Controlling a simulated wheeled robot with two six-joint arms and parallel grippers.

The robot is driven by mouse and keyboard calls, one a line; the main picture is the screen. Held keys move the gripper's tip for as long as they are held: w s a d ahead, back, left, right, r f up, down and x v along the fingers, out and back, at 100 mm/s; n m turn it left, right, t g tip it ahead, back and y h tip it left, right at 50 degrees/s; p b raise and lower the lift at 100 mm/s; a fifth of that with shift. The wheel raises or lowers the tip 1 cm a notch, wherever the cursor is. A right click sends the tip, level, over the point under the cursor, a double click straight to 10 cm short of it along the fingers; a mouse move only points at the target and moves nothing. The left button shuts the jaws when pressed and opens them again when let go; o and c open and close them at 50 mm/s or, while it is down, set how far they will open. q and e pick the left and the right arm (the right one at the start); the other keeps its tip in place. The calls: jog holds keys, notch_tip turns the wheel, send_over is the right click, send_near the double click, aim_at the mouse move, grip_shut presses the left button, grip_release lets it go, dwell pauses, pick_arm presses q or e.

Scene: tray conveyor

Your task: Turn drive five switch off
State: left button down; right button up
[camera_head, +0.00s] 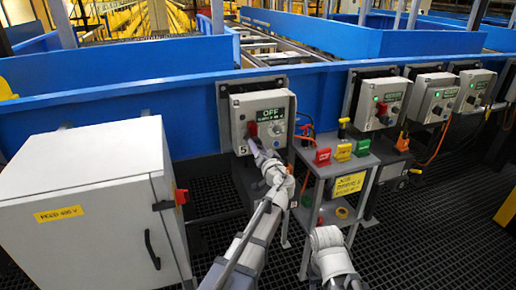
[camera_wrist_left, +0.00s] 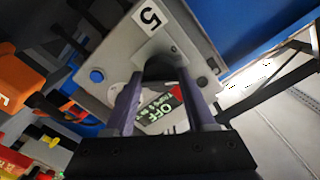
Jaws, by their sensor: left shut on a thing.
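The drive five switch box (camera_head: 262,122) is a grey box on the blue conveyor side, with a green label reading OFF over smaller text I cannot read. The wrist view shows the same box (camera_wrist_left: 104,82) tilted, with a white "5" tag (camera_wrist_left: 150,17) and the OFF label (camera_wrist_left: 160,113). My right gripper is not in view; only a pale part of my right arm shows at the bottom.
A grey cabinet (camera_head: 85,200) stands at the left with a red-handled switch (camera_head: 181,196). A small stand (camera_head: 335,165) right of the box holds red, yellow and green padlock-like tags. More switch boxes (camera_head: 381,103) with green lights line the conveyor to the right. The grated floor is open in front.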

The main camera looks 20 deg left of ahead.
pick_arm(q)
jog(key=n, duration=0.7)
dwell(0.6)
jog(key=shift+c, duration=1.3)
grip_release()
jog(key=v, duration=0.7)
jog(key=shift+s+d, duration=0.25)
jog(key=shift+s, duration=0.1)
